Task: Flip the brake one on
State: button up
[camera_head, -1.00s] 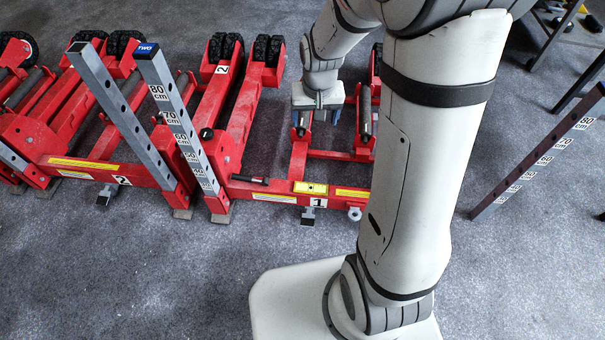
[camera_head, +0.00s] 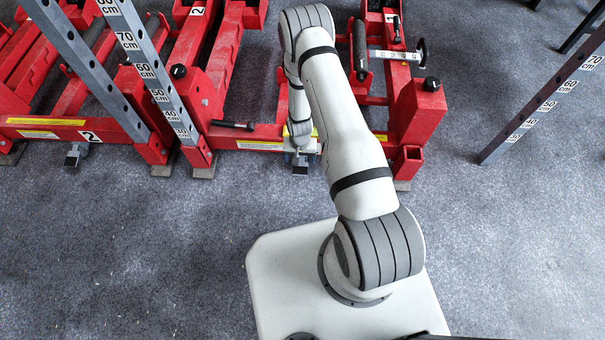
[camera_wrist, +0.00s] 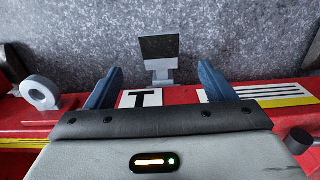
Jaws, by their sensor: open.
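Brake one is a small black pedal (camera_wrist: 160,47) on a grey bracket at the red frame's edge, over the carpet, in the wrist view. My gripper (camera_wrist: 160,69) is open and empty, with one blue-grey finger on either side of the pedal in the picture. The fingertips appear nearer the camera than the pedal, and I see no contact. In the head view, my gripper (camera_head: 300,140) is above the front rail of jack one, and my arm partly hides it. The brake (camera_head: 299,168) shows just below it, partly covered.
A similar brake (camera_head: 73,156) sits by the "2" label at left. Grey height posts (camera_head: 150,75) rise between the jacks, and a red block (camera_head: 415,115) stands right of my arm. Another marked post (camera_head: 545,105) stands at far right. The carpet in front is free.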

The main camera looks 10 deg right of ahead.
aim_at(300, 172)
jog(key=f+b, duration=0.1)
jog(key=f, duration=0.5)
jog(key=f+b, duration=0.1)
jog(key=f, duration=0.2)
jog(key=shift+s+b, duration=0.25)
jog(key=shift+b, duration=0.1)
jog(key=shift+c, duration=0.3)
